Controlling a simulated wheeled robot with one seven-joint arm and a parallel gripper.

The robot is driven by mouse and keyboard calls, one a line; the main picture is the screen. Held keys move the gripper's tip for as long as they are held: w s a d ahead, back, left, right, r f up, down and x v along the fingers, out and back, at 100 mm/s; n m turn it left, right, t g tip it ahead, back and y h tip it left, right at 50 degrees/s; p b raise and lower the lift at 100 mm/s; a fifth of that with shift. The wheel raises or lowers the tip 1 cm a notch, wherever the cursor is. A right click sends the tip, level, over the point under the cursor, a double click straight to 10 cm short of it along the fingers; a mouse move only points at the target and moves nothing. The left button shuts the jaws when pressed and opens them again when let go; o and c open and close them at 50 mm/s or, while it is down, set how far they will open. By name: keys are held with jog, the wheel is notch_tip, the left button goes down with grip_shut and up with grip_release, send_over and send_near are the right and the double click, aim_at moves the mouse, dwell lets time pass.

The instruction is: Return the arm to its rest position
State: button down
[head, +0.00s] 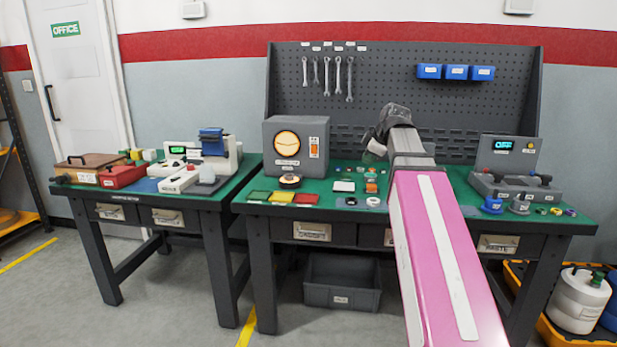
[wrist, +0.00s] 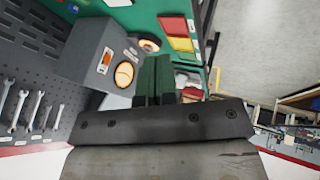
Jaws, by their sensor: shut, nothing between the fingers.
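My pink and grey arm reaches from the bottom of the head view up over the right workbench (head: 335,200). My gripper (head: 375,145) is dark and stands over the middle of the bench, in front of the pegboard; it is small and partly hidden by my wrist there. In the wrist view the two dark fingers of my gripper (wrist: 155,75) are together and empty. They show between the grey lamp box and the colored trays.
The grey lamp box (head: 270,147) stands left of my gripper, and a grey test device (head: 515,188) stands right. Wrenches (head: 337,78) and blue bins (head: 456,72) hang on the pegboard (head: 400,60) behind. Small parts and colored trays (head: 281,198) lie on the green top. The floor in front is mostly clear.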

jog(key=s+f+m+g+h, duration=0.15)
jog(key=f+m, duration=0.25)
jog(key=f, duration=0.8)
jog(key=s+f+m+g, duration=0.1)
jog(key=s+f+m, duration=0.2)
jog(key=f, duration=0.9)
jog(key=s+f+m+g+h, duration=0.1)
jog(key=s+f+m, duration=0.3)
jog(key=f, duration=0.6)
jog(key=s+f+m+g+h, duration=0.1)
jog(key=s+f+m+g, duration=0.1)
jog(key=s+f, duration=0.6)
notch_tip(320, 180, down, 4)
jog(key=shift+a+r+m, duration=0.25)
jog(key=shift+a+m, duration=0.1)
jog(key=shift+m, duration=0.55)
jog(key=shift+g, duration=0.25)
